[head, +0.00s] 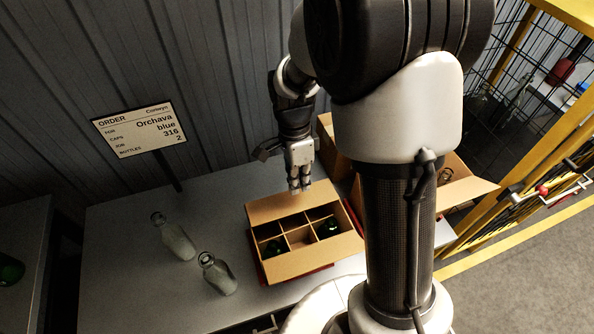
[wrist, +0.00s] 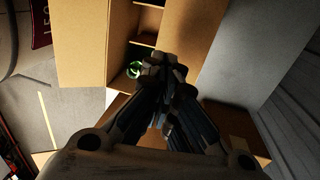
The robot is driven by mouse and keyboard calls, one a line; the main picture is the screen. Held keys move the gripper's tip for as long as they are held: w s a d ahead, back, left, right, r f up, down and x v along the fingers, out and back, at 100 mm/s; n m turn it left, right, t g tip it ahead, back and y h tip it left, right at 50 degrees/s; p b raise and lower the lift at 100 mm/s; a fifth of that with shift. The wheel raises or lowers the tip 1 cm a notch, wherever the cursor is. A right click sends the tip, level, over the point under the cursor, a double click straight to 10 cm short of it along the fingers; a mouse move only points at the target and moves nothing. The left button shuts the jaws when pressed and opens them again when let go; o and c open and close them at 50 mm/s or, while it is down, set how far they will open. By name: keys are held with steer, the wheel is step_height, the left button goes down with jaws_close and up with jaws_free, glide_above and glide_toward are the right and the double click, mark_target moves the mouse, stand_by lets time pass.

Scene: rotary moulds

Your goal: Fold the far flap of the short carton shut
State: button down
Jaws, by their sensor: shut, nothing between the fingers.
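The carton with a divider grid (head: 297,262) stands on the grey table in the head view, taken here as the short carton. Its top is open, and its far flap (head: 275,208) and near flap lean outward. Green bottles (head: 328,227) show in some compartments. My gripper (head: 300,188) is shut and empty, fingers pointing down at the far flap's outer edge; I cannot tell whether they touch it. In the wrist view my closed fingers (wrist: 165,65) overlap the flap (wrist: 205,30) beside the compartments. A green bottle (wrist: 135,70) shows left of the fingertips.
Another open carton (head: 470,185) stands at the right, partly hidden by my arm. Two clear bottles (head: 174,238) (head: 217,274) stand left of the divided carton. An order sign (head: 137,130) stands behind them. Yellow-framed mesh fencing (head: 560,125) is at the right. The table's back left is clear.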

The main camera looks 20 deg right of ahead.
mark_target(301, 210)
steer(key=f, duration=0.2)
steer(key=f+b, duration=0.1)
steer(key=f, duration=0.1)
steer(key=s+f+b, duration=0.1)
steer(key=f, duration=0.2)
steer(key=shift+s+f, duration=0.45)
steer(key=shift+f, duration=0.2)
steer(key=shift+r, duration=0.1)
steer(key=shift+r+p, duration=0.9)
step_height(301, 210, up, 14)
steer(key=p, duration=0.5)
steer(key=shift+f+p, duration=0.2)
steer(key=shift+p, duration=0.2)
steer(key=shift+w, duration=0.1)
